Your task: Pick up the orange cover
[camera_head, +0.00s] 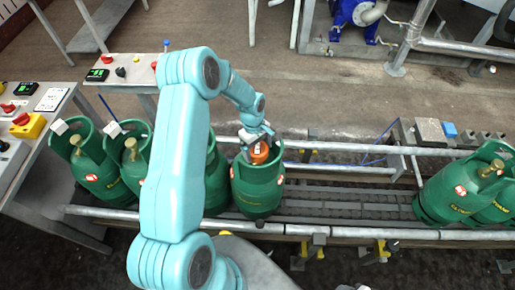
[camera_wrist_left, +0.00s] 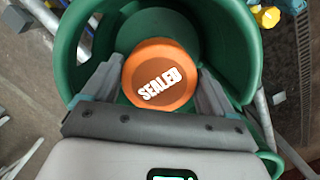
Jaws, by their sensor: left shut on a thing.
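The orange cover (camera_head: 260,152) sits at the top of a green gas cylinder (camera_head: 257,191) on the conveyor, inside its collar. My left gripper (camera_head: 259,143) reaches down into the collar from above. In the left wrist view its fingers (camera_wrist_left: 160,90) are on both sides of the cover and shut on it. Whether the cover is still seated on the valve is hidden. My right gripper is not in view.
Several other green cylinders stand on the conveyor (camera_head: 345,200), some at the left (camera_head: 95,170) and some at the right (camera_head: 450,190). Their brass valves show uncovered. Metal rails (camera_head: 340,170) run along the conveyor. Control panels (camera_head: 25,115) stand at the left.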

